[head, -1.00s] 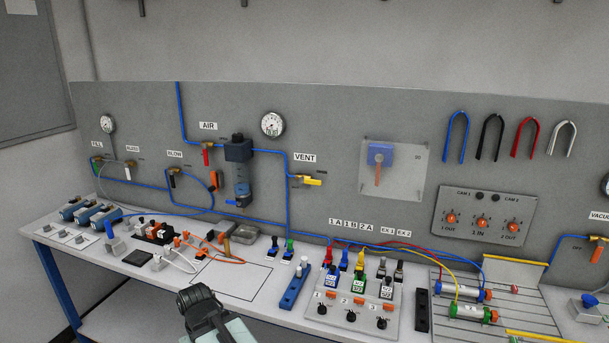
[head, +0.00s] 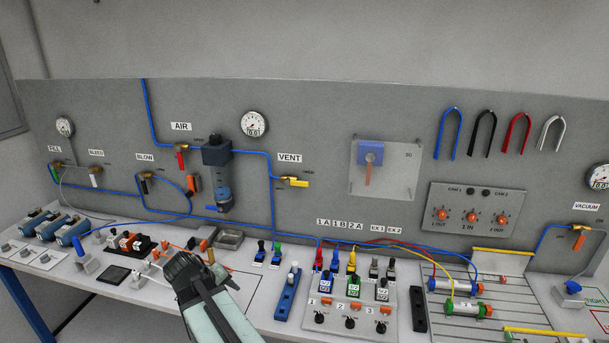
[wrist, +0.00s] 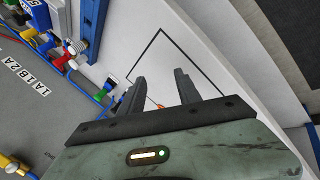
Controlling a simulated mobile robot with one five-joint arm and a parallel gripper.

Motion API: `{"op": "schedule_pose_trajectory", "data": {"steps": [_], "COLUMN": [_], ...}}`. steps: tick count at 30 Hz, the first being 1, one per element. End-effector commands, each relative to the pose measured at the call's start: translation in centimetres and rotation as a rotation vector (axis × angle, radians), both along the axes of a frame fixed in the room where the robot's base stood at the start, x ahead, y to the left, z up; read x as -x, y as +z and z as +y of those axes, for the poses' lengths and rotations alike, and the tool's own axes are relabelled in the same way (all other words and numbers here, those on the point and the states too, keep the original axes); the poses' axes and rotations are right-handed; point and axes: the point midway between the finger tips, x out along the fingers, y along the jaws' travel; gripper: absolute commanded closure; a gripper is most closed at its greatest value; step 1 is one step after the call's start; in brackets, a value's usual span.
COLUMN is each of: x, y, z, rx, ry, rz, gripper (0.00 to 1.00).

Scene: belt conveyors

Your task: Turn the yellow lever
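The yellow lever (head: 296,184) sits on a brass valve under the VENT label on the grey back panel. It lies roughly horizontal, pointing right, on a blue line. My gripper (head: 183,262) is low over the bench, left of and below the lever, and well apart from it. In the wrist view my gripper (wrist: 158,82) has its two fingers spread with nothing held between them. A brass and yellow valve part (wrist: 10,163) shows at the lower left edge of that view; its lever is mostly cut off.
A pressure gauge (head: 253,124) and a filter unit (head: 218,175) are left of the valve. Colored plugs (head: 319,259) and a blue bar (head: 288,292) stand on the bench below. A black outlined rectangle (wrist: 188,45) marks a bare bench area under my gripper.

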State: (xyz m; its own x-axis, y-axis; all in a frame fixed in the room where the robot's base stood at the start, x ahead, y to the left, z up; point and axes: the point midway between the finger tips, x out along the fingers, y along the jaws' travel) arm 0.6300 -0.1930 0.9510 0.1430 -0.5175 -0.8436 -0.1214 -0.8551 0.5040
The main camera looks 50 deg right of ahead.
Motion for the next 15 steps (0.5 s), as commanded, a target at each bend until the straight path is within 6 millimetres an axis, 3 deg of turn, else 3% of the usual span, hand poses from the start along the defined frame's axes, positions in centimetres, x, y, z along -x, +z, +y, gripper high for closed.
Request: {"op": "schedule_pose_trajectory", "data": {"steps": [1, 3, 6, 10, 12, 15], "x": [-0.7, -1.0, -0.8, -0.5, -0.5, -0.4], "y": [3.5, 8.1, 14.7, 20.5, 22.1, 22.9], "z": [-5.8, -13.5, -21.1, -26.0, -27.1, -27.7], "rx": [0.153, 0.396, 0.690, 0.933, 1.001, 1.039], "ry": [-0.018, -0.020, 0.004, 0.050, 0.068, 0.080], "rz": [-0.019, -0.027, 0.003, 0.064, 0.088, 0.102], "gripper": [0.60, 0.60, 0.60, 0.60, 0.60, 0.60]}}
